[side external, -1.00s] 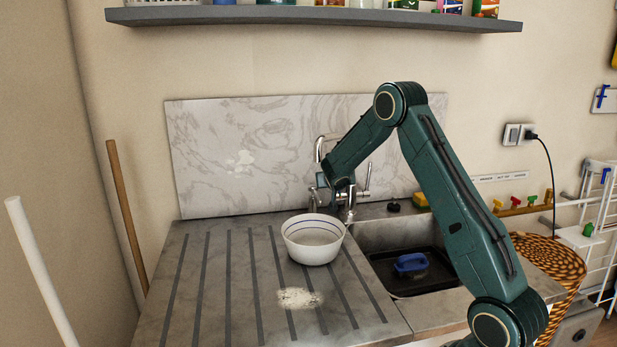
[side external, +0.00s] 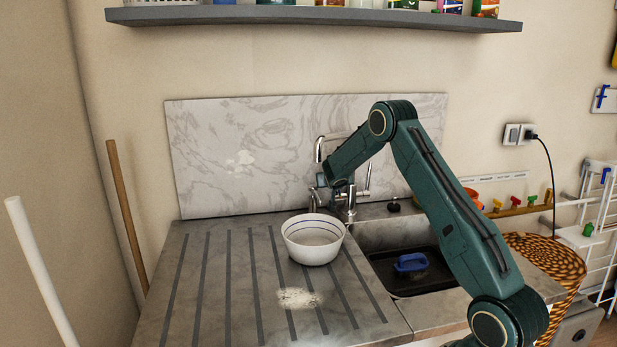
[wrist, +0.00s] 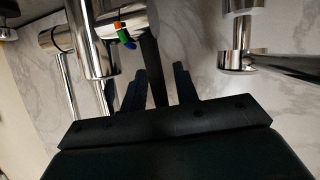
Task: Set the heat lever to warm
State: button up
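The chrome tap (side external: 345,205) stands behind the sink in the side view. A dark bar, seemingly the heat lever (wrist: 150,55), runs from beside this cap down between my fingers. My gripper (wrist: 160,68) is open, with a finger on each side of the bar and gaps showing. I cannot tell whether either finger touches it. In the side view my gripper (side external: 328,190) is at the tap, and its fingers are too small to make out.
A white bowl (side external: 313,240) stands on the ribbed drainer just in front of the tap. The sink (side external: 385,236) holds a dark tray with a blue brush-like item (side external: 411,263). A marble splashback (side external: 240,150) rises close behind. Chrome pipes flank my gripper in the wrist view.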

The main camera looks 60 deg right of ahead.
grip_shut()
jog(key=shift+s+a, duration=0.1)
jog(key=shift+s+a+t+h, duration=0.15)
jog(key=shift+s+t+h, duration=0.05)
jog(key=shift+t+h, duration=0.35)
jog(key=shift+r, duration=0.1)
jog(key=shift+o, duration=1)
grip_release()
jog(key=shift+w+d+g+y, duration=0.25)
jog(key=shift+g+y, duration=0.3)
